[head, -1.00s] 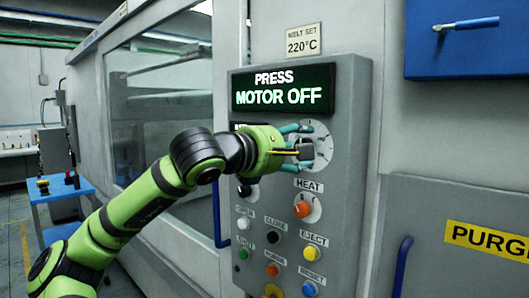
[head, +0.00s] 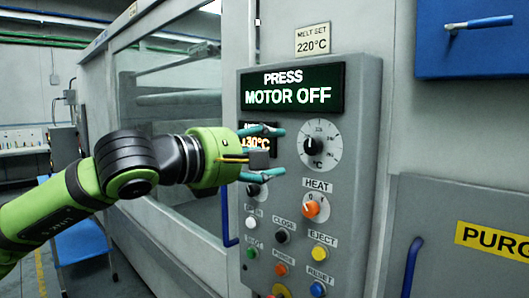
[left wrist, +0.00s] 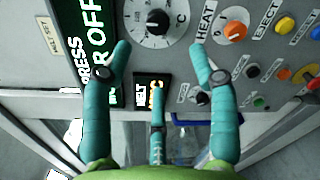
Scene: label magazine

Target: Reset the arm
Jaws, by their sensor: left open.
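My left gripper (head: 272,152) is open and empty, its teal fingers in front of the left part of the grey control panel (head: 355,150). The left wrist view shows its fingers (left wrist: 160,60) spread, with the temperature dial (left wrist: 157,18) beyond them. In the head view the dial (head: 318,145) with its black knob is to the right of the fingers, apart from them. The green left arm (head: 110,180) reaches in from the left. The gripper partly hides a small display (head: 258,138). My right gripper is not in view.
A display (head: 292,88) reads "PRESS MOTOR OFF". The orange HEAT knob (head: 311,208) and several coloured buttons, among them a yellow one (head: 320,253), sit lower on the panel. A blue box (head: 465,50) is at upper right. A blue table (head: 80,240) stands at left.

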